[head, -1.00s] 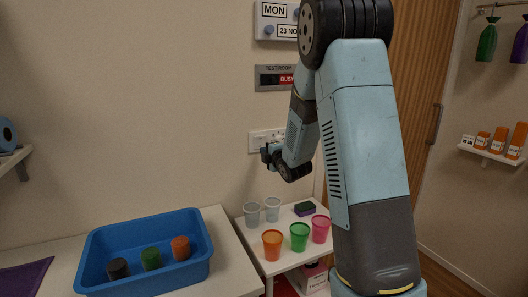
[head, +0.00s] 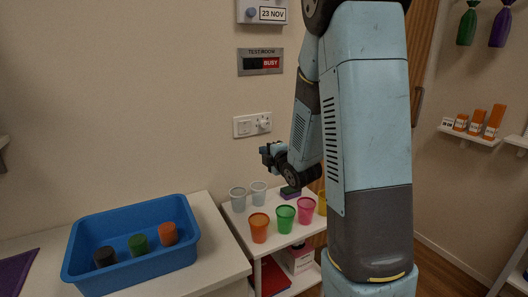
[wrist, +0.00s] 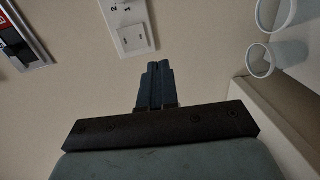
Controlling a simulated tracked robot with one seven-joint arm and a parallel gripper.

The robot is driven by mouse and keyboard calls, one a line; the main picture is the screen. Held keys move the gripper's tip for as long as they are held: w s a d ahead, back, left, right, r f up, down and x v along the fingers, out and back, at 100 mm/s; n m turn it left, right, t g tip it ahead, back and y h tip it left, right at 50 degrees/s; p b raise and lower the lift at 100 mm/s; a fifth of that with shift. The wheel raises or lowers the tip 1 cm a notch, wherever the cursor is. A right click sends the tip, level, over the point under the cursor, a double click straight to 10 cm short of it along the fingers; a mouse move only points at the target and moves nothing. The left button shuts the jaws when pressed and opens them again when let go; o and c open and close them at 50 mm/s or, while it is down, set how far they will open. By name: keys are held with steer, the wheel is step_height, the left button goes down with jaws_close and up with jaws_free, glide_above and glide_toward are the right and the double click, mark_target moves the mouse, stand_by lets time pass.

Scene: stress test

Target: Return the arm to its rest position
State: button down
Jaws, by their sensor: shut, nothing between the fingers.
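My light blue arm rises at the right of the head view and bends over so that its end hangs near the wall. My gripper (head: 266,153) is small and dark there, pointing left, above the white shelf unit with the cups. In the wrist view my gripper (wrist: 155,75) shows its two dark fingers pressed together, with nothing between them. The fingers point towards the bare wall, below a white wall switch (wrist: 130,30). My gripper touches nothing that I can see.
Below stand two clear cups (head: 238,199), an orange cup (head: 259,228), a green cup (head: 285,219) and a pink cup (head: 307,211). A blue tray (head: 130,275) with several cylinders is on the left counter.

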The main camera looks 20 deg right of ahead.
stand_by(0.3)
steer(key=s+r+m+g+h, duration=0.3)
steer(key=s+r+m+g, duration=0.2)
steer(key=s+r+m, duration=0.45)
steer(key=s+a+m+g, duration=0.1)
steer(key=s+m+g, duration=0.1)
steer(key=s, duration=0.6)
steer(key=s+a+r+m+g, duration=0.1)
steer(key=s+a+m+g, duration=0.1)
steer(key=s+m, duration=0.3)
steer(key=s+a+m+g, duration=0.1)
steer(key=s+m, duration=0.2)
steer(key=s, duration=0.8)
steer(key=shift+a+r+g, duration=0.25)
steer(key=shift+a+g, duration=0.15)
steer(key=shift+s, duration=0.1)
